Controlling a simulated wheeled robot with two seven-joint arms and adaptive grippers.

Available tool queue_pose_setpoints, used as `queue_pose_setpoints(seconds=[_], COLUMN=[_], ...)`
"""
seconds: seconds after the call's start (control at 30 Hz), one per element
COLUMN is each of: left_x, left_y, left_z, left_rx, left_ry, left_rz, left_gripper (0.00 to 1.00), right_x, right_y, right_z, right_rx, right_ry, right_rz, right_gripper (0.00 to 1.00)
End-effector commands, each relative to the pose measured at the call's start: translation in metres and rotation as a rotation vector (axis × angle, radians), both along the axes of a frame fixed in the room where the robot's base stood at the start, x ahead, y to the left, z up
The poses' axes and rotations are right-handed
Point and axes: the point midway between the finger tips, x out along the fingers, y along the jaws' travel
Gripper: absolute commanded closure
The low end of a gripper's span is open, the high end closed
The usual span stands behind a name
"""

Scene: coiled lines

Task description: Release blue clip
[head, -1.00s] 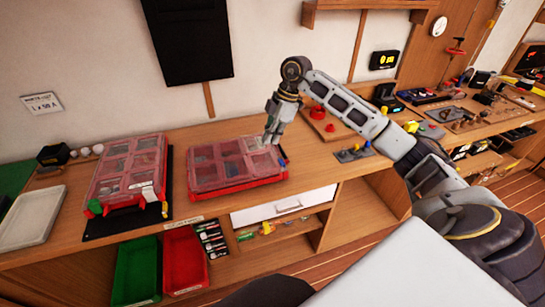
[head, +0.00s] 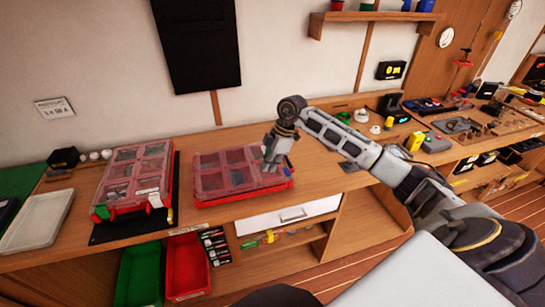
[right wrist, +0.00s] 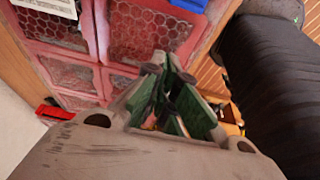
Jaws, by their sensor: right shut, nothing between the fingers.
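A red-framed case (head: 240,198) with clear compartment lids lies on the bench. My right gripper (head: 268,166) is shut and empty, low over the right part of this case. In the right wrist view its fingers (right wrist: 165,100) are in front of the pink-red lids (right wrist: 75,60). A blue piece (right wrist: 190,4), likely the blue clip, is cut off by the top edge there. A red clip (right wrist: 55,112) sits at the case's edge. I cannot tell if the fingers touch anything. My left gripper is not in view.
A second red case (head: 128,178) with a green clip (head: 155,200) lies to the left on a dark mat. A pale tray (head: 37,222) is at the far left. Green (head: 137,272) and red (head: 188,265) bins stand below the bench's front edge. More tools lie to the right.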

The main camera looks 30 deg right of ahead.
Motion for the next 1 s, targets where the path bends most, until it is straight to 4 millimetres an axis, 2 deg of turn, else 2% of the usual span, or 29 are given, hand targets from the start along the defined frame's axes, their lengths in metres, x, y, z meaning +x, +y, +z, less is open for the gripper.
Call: queue_pose_setpoints(seconds=[0.17,0.53,1.0], left_x=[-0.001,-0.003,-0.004], left_y=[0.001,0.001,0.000], left_z=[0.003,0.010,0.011], left_rx=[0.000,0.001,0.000], left_ry=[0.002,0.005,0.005], left_rz=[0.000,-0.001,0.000], left_gripper=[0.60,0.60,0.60], right_x=[0.001,-0.007,-0.009], right_y=[0.004,-0.029,-0.034], right_z=[-0.017,-0.015,-0.016], right_rx=[0.000,0.000,0.000], right_ry=[0.000,0.000,-0.001], right_rz=[-0.001,-0.001,0.000], right_gripper=[1.00,1.00,1.00])
